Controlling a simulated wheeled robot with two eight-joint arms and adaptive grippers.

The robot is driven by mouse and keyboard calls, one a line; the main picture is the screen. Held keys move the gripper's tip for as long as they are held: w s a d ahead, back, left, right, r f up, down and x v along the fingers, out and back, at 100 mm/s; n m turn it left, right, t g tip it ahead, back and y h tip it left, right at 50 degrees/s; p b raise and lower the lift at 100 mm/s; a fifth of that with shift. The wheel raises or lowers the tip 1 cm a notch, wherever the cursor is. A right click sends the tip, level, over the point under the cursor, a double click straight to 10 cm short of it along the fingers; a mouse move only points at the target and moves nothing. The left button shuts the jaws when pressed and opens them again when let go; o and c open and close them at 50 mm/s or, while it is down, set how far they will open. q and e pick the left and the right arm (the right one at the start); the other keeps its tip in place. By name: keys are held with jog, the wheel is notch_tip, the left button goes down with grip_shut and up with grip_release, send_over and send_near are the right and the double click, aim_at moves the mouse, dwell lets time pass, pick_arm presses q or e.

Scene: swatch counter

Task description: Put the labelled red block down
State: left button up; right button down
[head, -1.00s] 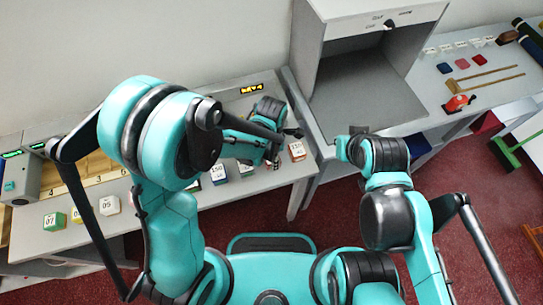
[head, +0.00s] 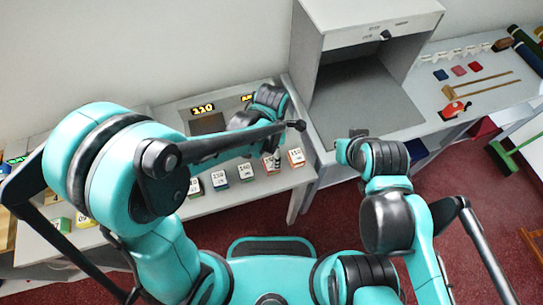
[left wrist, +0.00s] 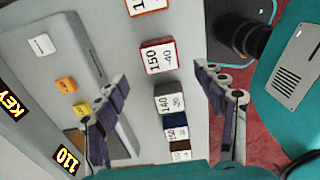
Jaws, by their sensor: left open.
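In the left wrist view, a red block (left wrist: 157,57) with a white top labelled "150 -40" stands upright on the grey counter, in a row of labelled blocks. My left gripper (left wrist: 163,75) is open, its two fingers apart on either side of the row near this block. I cannot tell whether either finger touches it. In the head view, my left gripper (head: 276,157) is low over the right part of the row, and my arm hides some of the counter. My right arm shows at the right in the head view, but its fingers cannot be made out.
An orange-rimmed block (head: 296,158) stands at the row's right end. A dark grey block (left wrist: 168,98) and a blue block (left wrist: 175,130) stand close by the red one. Lit signs (head: 203,108) are behind. A grey open-fronted box (head: 365,95) stands to the right.

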aim_at(271, 163)
pick_arm(q)
jog(key=s+a+r+m+t, duration=0.2)
jog(key=a+r+m+t, duration=0.1)
jog(key=a+r+m, duration=0.4)
jog(key=s+a+r+m+t, duration=0.3)
jog(key=a+r+m, duration=0.4)
jog(key=a+m, duration=0.3)
jog(key=m+t, duration=0.1)
jog(key=m, duration=0.3)
jog(key=shift+a+r+m+p, duration=0.3)
jog(key=shift+a+r+p, duration=0.1)
jog(key=shift+s+f, duration=0.1)
jog(key=shift+f, duration=0.05)
